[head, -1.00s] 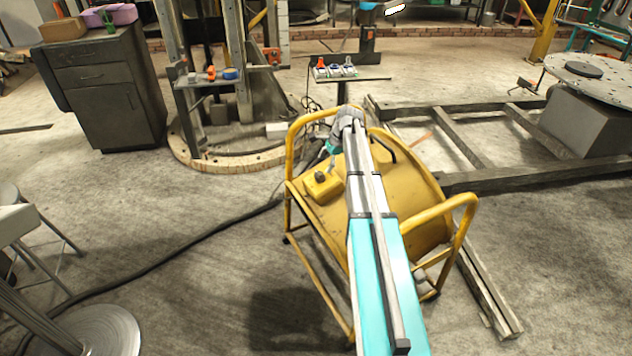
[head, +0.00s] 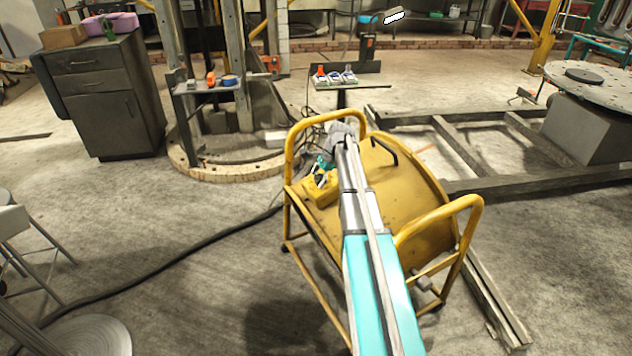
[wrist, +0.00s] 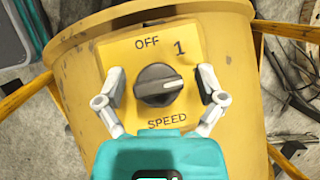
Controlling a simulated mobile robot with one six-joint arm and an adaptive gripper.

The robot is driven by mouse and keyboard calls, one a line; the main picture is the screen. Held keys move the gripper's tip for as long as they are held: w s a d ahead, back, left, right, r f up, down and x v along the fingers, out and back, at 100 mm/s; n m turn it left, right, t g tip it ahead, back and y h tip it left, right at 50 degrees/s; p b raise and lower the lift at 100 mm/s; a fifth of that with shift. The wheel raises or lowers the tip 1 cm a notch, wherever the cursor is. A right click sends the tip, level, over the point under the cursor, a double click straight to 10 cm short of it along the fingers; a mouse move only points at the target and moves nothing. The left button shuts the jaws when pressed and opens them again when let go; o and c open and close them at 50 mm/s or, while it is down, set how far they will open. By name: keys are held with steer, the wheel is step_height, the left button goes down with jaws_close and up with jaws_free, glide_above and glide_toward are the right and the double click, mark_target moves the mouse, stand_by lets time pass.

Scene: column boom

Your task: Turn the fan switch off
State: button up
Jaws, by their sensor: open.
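The fan switch is a dark round knob (wrist: 158,86) on a yellow plate (wrist: 126,58) marked OFF at the top, 1 at the upper right and SPEED below. The knob's white pointer line points right and slightly up, away from OFF. My gripper (wrist: 160,72) is open, with one finger left and one right of the knob and visible gaps on both sides. I cannot tell its exact height above the knob. In the head view, the yellow switch box (head: 322,192) is partly covered by my gripper (head: 319,178).
The box is on the yellow drum fan (head: 405,180), whose tubular yellow frame (head: 290,145) rises around it. A black cable (head: 170,255) runs across the floor at left. A small table (head: 340,84) with several items stands behind. Dark beams (head: 465,150) lie to the right.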

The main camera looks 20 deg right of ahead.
steer(key=c, duration=1.1)
steer(key=shift+a, duration=0.15)
steer(key=shift+w, duration=0.1)
steer(key=shift+d+n+g, duration=0.2)
steer(key=shift+n+g, duration=0.1)
steer(key=shift+n, duration=0.1)
steer(key=n+g, duration=0.2)
steer(key=n, duration=0.1)
steer(key=shift+w, duration=0.15)
steer(key=shift+n+g+h, duration=0.5)
steer(key=shift+n+g, duration=1.1)
steer(key=shift+n, duration=0.4)
steer(key=shift+s, duration=0.2)
